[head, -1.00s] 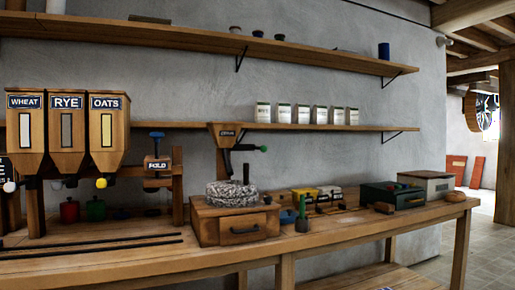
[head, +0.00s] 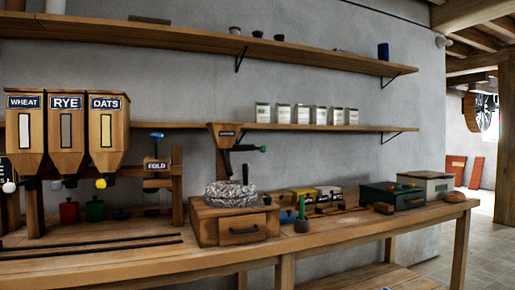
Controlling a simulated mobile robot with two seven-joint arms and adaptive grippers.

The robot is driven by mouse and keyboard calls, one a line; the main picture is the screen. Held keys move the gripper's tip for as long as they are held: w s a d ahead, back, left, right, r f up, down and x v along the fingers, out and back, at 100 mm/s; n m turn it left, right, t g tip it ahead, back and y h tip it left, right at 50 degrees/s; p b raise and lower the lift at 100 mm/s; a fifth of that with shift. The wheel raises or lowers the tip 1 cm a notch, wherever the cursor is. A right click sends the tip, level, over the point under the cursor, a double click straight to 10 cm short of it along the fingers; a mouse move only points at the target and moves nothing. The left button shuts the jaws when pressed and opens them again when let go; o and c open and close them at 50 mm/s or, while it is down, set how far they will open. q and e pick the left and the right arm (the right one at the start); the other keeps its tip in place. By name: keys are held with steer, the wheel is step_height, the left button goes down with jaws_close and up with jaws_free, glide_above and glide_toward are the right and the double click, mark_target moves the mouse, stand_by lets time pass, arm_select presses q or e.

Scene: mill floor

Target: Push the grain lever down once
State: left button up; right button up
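Neither of my grippers is in view. A wooden hopper (head: 224,135) with a dark label, too small to read, hangs over a round grey millstone (head: 231,194). A dark lever with a green knob (head: 263,149) sticks out to the right of the hopper's lower end. The millstone sits on a wooden box with a drawer (head: 234,228). At left, three bins are labelled WHEAT (head: 25,132), RYE (head: 67,132) and OATS (head: 108,132). No part is labelled as the grain lever.
A wooden bench (head: 130,262) runs across the view. A press labelled FOLD (head: 156,165) stands between bins and millstone. A dark green box (head: 392,196), a pale box (head: 427,184) and a loaf (head: 454,197) lie at right. Pale tins (head: 300,114) line a shelf. Open floor shows at far right.

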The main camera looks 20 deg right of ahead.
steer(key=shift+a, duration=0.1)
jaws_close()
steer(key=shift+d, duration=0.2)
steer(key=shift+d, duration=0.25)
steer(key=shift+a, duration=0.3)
